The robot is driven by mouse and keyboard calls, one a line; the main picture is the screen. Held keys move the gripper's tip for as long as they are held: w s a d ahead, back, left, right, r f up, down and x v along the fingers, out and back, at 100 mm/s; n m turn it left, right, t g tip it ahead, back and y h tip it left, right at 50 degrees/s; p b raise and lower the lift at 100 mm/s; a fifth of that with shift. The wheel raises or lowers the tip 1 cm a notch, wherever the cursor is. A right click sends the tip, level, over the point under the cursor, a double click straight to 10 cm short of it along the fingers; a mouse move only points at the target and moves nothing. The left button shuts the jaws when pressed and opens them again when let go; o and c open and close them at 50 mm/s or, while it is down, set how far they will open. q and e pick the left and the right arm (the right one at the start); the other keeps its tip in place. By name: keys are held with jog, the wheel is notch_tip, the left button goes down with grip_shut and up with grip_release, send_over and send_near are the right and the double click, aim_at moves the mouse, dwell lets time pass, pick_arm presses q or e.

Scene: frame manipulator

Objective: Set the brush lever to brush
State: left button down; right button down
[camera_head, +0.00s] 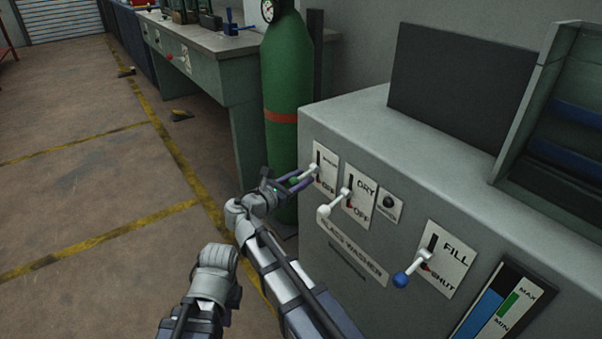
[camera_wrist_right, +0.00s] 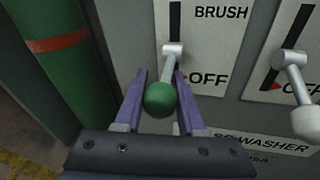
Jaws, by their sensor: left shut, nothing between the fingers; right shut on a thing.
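The brush lever has a green ball knob (camera_wrist_right: 160,98) on a pale shaft (camera_wrist_right: 170,65). It sits on the white BRUSH/OFF plate (camera_wrist_right: 217,45), left of the DRY plate. The shaft tilts outward and down, with black slot showing above its pivot, so it is on the OFF side. My right gripper (camera_wrist_right: 160,97) is shut on the knob, one purple finger on each side. In the head view, this gripper (camera_head: 297,183) is at the leftmost lever. Another grey arm part of mine shows at the lower left, but no left fingers are visible.
The DRY lever with a white knob (camera_head: 323,211) is close on the right. Further right is the FILL lever with a blue knob (camera_head: 401,279). A green gas cylinder (camera_head: 284,75) stands just left of the washer (camera_head: 415,180).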

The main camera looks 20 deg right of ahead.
jog(key=shift+a+r+m+g+y+p, duration=0.15)
jog(key=shift+r+g+y+p, duration=0.55)
jog(key=shift+p, duration=1.35)
jog(key=shift+r+m+g+y+p, duration=0.25)
jog(key=shift+y+p, duration=0.9)
jog(key=shift+p, duration=0.85)
jog(key=shift+a+r+m+g+y+p, duration=0.15)
jog(key=shift+r+g+y+p, duration=0.55)
jog(key=shift+p, duration=1.35)
jog(key=shift+d+f+t+y, duration=0.1)
jog(key=shift+f+t+y, duration=0.15)
jog(key=shift+f, duration=0.1)
jog(key=c, duration=0.5)
grip_release()
